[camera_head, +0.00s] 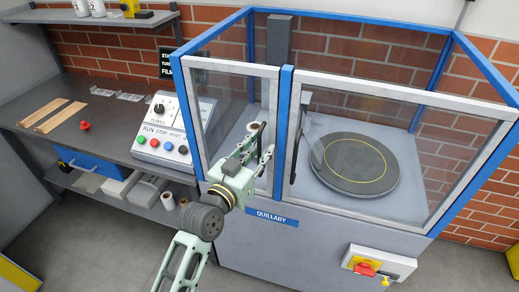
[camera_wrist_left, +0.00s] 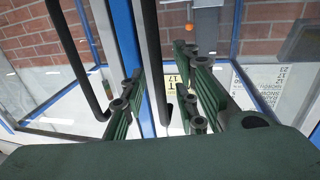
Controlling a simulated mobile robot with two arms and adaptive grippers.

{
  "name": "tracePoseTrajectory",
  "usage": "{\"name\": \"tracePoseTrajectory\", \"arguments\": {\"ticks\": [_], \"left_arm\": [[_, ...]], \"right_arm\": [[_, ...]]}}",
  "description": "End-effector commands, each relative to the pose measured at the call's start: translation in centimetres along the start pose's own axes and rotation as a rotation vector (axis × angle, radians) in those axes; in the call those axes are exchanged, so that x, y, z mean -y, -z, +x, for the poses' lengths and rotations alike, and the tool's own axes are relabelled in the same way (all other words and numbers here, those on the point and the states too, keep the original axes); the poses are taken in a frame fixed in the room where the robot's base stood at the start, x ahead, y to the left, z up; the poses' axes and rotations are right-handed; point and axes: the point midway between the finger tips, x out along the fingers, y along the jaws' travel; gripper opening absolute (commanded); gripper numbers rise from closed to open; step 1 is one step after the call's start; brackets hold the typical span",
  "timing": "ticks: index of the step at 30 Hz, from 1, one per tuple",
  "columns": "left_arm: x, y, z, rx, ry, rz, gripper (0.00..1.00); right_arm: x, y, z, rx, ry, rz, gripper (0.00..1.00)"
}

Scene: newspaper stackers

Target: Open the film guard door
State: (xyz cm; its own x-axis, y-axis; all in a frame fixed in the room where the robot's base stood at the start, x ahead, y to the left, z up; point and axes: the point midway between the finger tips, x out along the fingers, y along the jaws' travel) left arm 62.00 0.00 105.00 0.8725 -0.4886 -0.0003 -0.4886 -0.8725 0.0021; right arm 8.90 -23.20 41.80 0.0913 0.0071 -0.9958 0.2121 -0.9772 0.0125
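The film guard is a clear enclosure with blue posts and pale-framed panels on the grey machine. Its narrow left front panel (camera_head: 226,105) and wide right front panel (camera_head: 390,150) both look closed. A dark upright handle (camera_head: 297,145) is on the right panel near the blue middle post (camera_head: 283,120). My left gripper (camera_head: 258,152) is at the right edge of the left panel. In the left wrist view, my left gripper (camera_wrist_left: 163,105) has its fingers apart, with a dark handle bar (camera_wrist_left: 154,60) showing between them; contact cannot be told. My right gripper is out of view.
A round dark turntable (camera_head: 355,165) sits behind the right panel. A control box (camera_head: 175,130) with coloured buttons stands on the bench at left. A red switch (camera_head: 366,269) sticks out low on the machine front. Open floor lies in front.

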Motion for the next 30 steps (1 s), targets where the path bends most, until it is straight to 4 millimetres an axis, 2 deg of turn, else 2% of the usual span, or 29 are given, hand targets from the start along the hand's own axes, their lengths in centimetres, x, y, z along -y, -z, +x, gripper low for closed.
{"name": "tracePoseTrajectory", "arguments": {"ticks": [5, 14, 30], "left_arm": [[0.0, -0.03, -0.02, 0.0, 0.0, 0.0, 0.27], [0.02, -0.04, -0.04, 0.0, 0.0, 0.0, 0.01], [0.05, -0.09, -0.06, 0.001, 0.0, 0.001, 0.0]], "right_arm": [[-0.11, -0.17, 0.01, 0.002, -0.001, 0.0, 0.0], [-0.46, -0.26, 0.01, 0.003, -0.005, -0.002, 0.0], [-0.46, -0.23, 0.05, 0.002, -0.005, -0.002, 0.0]]}}
